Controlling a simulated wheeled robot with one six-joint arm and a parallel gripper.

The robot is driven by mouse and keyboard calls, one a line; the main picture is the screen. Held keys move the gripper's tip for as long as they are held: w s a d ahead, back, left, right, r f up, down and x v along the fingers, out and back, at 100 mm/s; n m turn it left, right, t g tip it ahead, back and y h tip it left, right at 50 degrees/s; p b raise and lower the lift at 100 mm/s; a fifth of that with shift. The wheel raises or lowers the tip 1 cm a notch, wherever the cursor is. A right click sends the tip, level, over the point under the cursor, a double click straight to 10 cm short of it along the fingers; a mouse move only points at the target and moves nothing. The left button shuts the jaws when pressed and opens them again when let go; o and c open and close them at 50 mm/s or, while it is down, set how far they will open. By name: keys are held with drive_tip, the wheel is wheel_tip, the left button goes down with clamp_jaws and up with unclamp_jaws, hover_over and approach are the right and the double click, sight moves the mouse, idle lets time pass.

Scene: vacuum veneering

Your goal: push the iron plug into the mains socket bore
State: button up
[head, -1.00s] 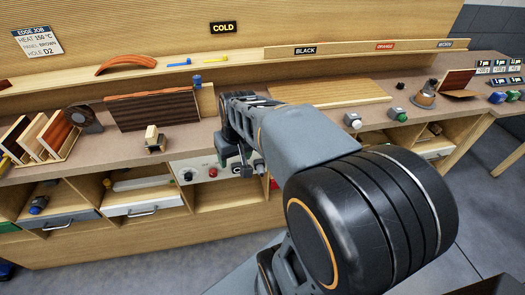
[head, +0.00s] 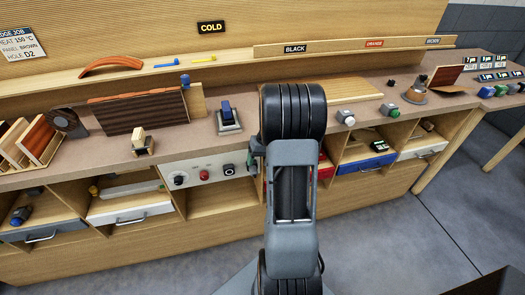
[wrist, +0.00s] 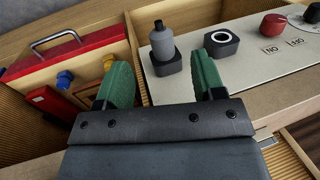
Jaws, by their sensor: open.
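In the wrist view, the grey plug (wrist: 161,46) with a black tip stands upright, its lower end at a black square block (wrist: 169,66) on the pale panel. I cannot tell how deep it sits. Beside it is a second black square block with a white ring around a dark centre (wrist: 222,43), probably the mains socket; it also shows in the head view (head: 229,170). My gripper (wrist: 164,76) is open, its green fingers apart on either side of the plug's line, with the plug just beyond them. In the head view my arm hides most of the gripper and plug.
The panel (head: 217,163) also carries a red knob (head: 204,175) and a black knob (head: 180,179). A red drawer (wrist: 62,57) with a metal handle stands beside the panel. An iron-like blue-topped tool (head: 228,115) stands on the bench above. An open cubby lies below the panel.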

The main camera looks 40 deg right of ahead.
sight(255, 172)
drive_tip(key=shift+x, duration=3.5)
drive_tip(key=shift+r, duration=0.1)
drive_tip(key=c, duration=1.1)
drive_tip(key=shift+s+a, duration=0.1)
drive_tip(key=shift+s+a+b, duration=0.25)
drive_tip(key=shift+s+a, duration=0.15)
drive_tip(key=shift+s, duration=0.4)
drive_tip(key=shift+s+a+b, duration=0.25)
drive_tip(key=shift+s+a, duration=0.1)
drive_tip(key=shift+s, duration=0.45)
